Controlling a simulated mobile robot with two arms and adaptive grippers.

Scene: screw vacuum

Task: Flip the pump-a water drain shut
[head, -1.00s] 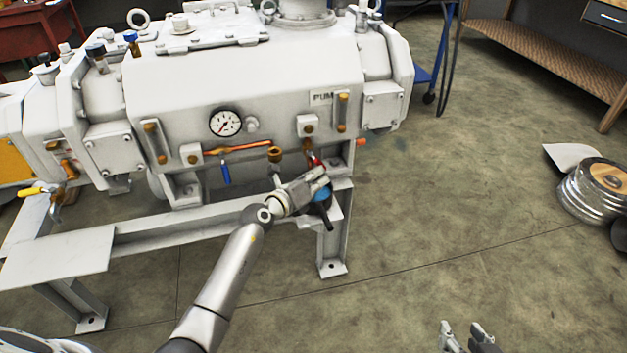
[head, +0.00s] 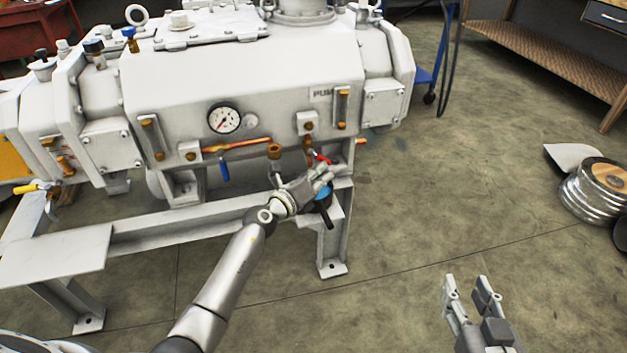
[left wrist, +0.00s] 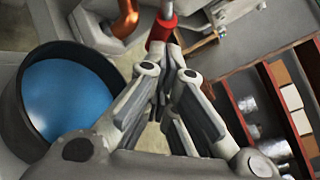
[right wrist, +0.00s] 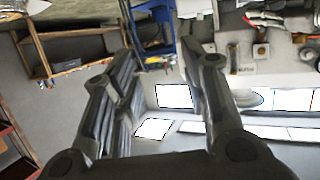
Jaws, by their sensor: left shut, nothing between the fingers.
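The white pump (head: 240,85) has a red valve handle (head: 321,157) low on its right side, by a brass fitting. The handle also shows at the top of the left wrist view (left wrist: 162,27), just beyond the fingertips. My left gripper (head: 326,175) is shut and empty, just below the red handle; touching or apart, I cannot tell. Its closed fingers also show in the left wrist view (left wrist: 170,60). A blue handle (head: 224,171) hangs down further left, and a yellow handle (head: 26,189) lies at the far left. My right gripper (head: 467,284) is open and empty over the floor.
A dark container with a blue inside (left wrist: 68,98) sits close beside my left gripper. The pump's grey frame (head: 333,235) stands below. Copper pipe (head: 245,146) runs near the gauge (head: 224,118). Metal reels (head: 595,190) lie at right. The floor between is clear.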

